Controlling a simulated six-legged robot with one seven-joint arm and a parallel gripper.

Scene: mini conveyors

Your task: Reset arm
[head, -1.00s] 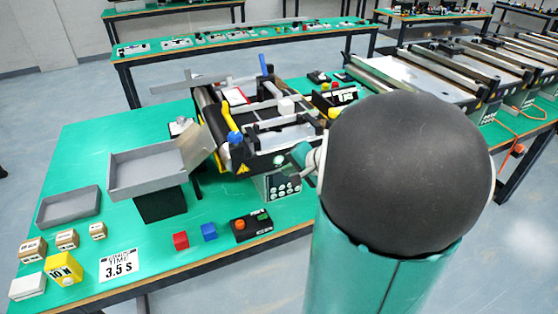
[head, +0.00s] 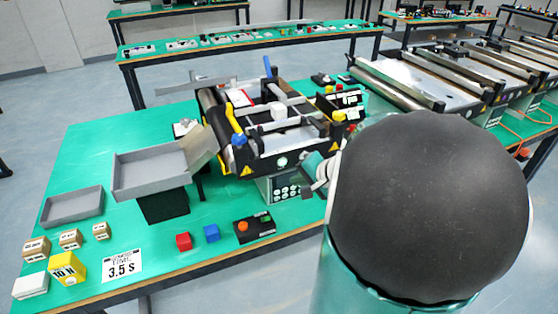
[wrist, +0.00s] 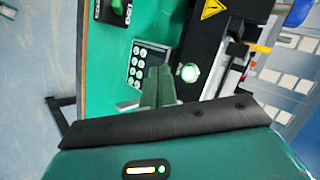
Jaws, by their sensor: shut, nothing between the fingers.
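My gripper (wrist: 158,88) shows in the wrist view with its fingers together and nothing between them. It is above the front edge of the green table, in front of the mini conveyor's keypad box (wrist: 149,62). A round lit button (wrist: 189,73) is just right of the fingers. In the head view the mini conveyor (head: 280,125) stands on the green table (head: 100,150), with a white block on top. My dark round arm joint fills the lower right and hides part of the table; the fingertips are hard to make out there.
A grey tray on a black stand (head: 150,178) is at the conveyor's left end. A yellow weight (head: 67,268) and wooden blocks are front left. Floor is clear in front.

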